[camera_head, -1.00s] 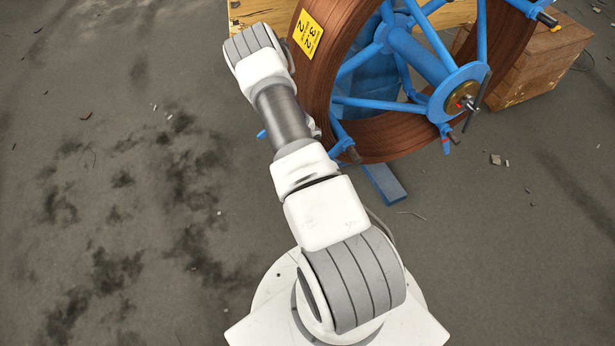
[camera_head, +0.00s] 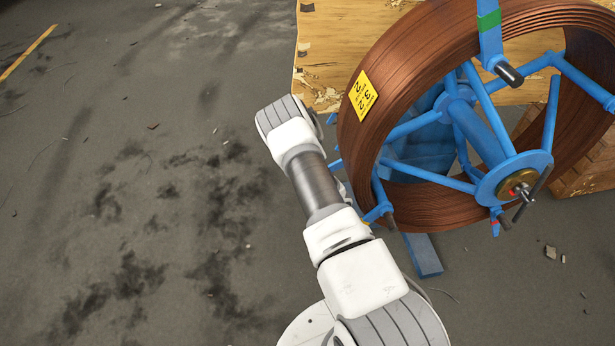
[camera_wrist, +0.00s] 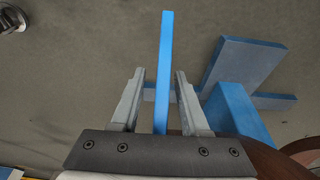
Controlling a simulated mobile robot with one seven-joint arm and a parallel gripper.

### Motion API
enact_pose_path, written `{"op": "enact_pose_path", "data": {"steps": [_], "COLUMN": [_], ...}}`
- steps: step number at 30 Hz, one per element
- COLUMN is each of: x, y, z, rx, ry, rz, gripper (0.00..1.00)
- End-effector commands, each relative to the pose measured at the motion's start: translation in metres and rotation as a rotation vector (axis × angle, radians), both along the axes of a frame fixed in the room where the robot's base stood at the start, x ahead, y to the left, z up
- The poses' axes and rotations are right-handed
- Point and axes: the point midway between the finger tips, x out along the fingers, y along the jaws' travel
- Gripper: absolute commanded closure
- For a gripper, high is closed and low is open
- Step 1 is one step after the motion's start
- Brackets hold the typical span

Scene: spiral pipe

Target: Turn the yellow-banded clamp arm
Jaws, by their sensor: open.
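A large reel of brown coiled pipe (camera_head: 362,150) stands on a blue spoked frame with several clamp arms around a hub (camera_head: 515,180). One clamp arm at the top has a green band (camera_head: 489,20); a lower one near the hub has a red mark (camera_head: 495,228). A blue arm end (camera_head: 378,210) shows low on the reel's left, partly behind my arm. In the wrist view my gripper (camera_wrist: 161,74) is open, with a thin blue bar (camera_wrist: 165,50) between its fingers. In the head view my arm hides the gripper.
A yellow label (camera_head: 363,96) sits on the coil. A wooden board or crate (camera_head: 330,50) stands behind the reel. A blue stand foot (camera_head: 423,258) rests on the floor below. The stained floor to the left is clear except for small debris.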

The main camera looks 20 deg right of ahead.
Motion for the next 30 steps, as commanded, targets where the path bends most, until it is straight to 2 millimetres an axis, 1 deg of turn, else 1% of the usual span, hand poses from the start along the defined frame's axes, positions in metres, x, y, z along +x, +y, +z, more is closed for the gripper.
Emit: {"op": "enact_pose_path", "data": {"steps": [3,9,10,12,30], "x": [-0.003,-0.005,-0.004,-0.001,0.009], "y": [-0.009,-0.024,-0.024,-0.017,0.029], "z": [-0.009,-0.015,-0.010,0.012,0.122], "rx": [-0.062,-0.154,-0.162,-0.154,-0.151], "ry": [0.017,0.035,0.034,0.029,0.029], "rz": [0.004,0.005,0.005,0.000,0.002], "gripper": [0.55,0.55,0.55,0.55,0.55]}}
